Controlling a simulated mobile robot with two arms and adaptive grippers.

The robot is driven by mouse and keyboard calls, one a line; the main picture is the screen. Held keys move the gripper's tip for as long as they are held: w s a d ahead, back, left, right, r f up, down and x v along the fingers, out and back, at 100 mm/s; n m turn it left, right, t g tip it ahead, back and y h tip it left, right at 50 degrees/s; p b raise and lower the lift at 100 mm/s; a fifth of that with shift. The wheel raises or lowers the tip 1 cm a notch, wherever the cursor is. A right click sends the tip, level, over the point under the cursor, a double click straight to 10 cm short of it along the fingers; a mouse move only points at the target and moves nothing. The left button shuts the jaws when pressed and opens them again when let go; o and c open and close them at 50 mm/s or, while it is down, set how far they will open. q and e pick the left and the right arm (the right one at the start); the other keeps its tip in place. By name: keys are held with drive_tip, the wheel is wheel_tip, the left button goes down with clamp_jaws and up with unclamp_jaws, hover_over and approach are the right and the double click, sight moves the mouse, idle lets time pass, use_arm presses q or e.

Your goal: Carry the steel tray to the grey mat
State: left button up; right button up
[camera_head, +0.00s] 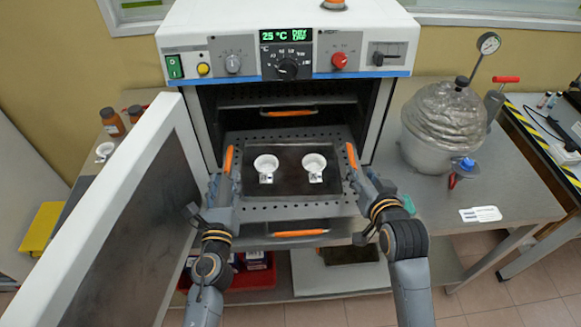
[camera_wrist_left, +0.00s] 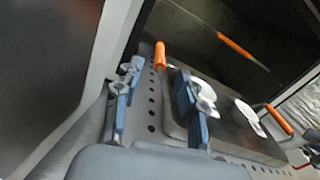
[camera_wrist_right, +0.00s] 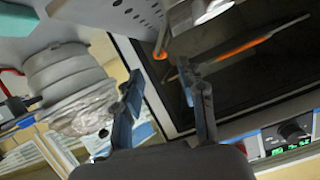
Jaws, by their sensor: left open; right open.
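The dark steel tray (camera_head: 290,180) lies level on a perforated oven shelf (camera_head: 262,212), with two white cups (camera_head: 265,167) (camera_head: 314,166) on it. Orange handles (camera_head: 228,160) (camera_head: 351,156) stand at its left and right sides. My left gripper (camera_head: 219,183) is open near the left handle, which shows beyond and between its fingers in the left wrist view (camera_wrist_left: 160,55). My right gripper (camera_head: 366,178) is open near the right handle, which also shows in the right wrist view (camera_wrist_right: 161,42). Neither gripper visibly holds anything. I cannot make out the grey mat.
The oven door (camera_head: 118,215) stands open at the left, close to my left arm. The bench front right has free room around a white label. Brown bottles (camera_head: 112,122) stand at the left.

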sight(231, 145)
use_arm(q)
drive_tip(key=w, duration=0.8)
drive_tip(key=shift+w+a, duration=0.25)
use_arm(e)
drive_tip(key=x, duration=0.8)
drive_tip(key=shift+w+f, duration=0.1)
drive_tip(key=shift+w, duration=0.15)
drive_tip(key=shift+a, duration=0.1)
use_arm(q)
clamp_jaws()
use_arm(e)
clamp_jaws()
use_arm(q)
drive_tip(key=shift+r, duration=0.1)
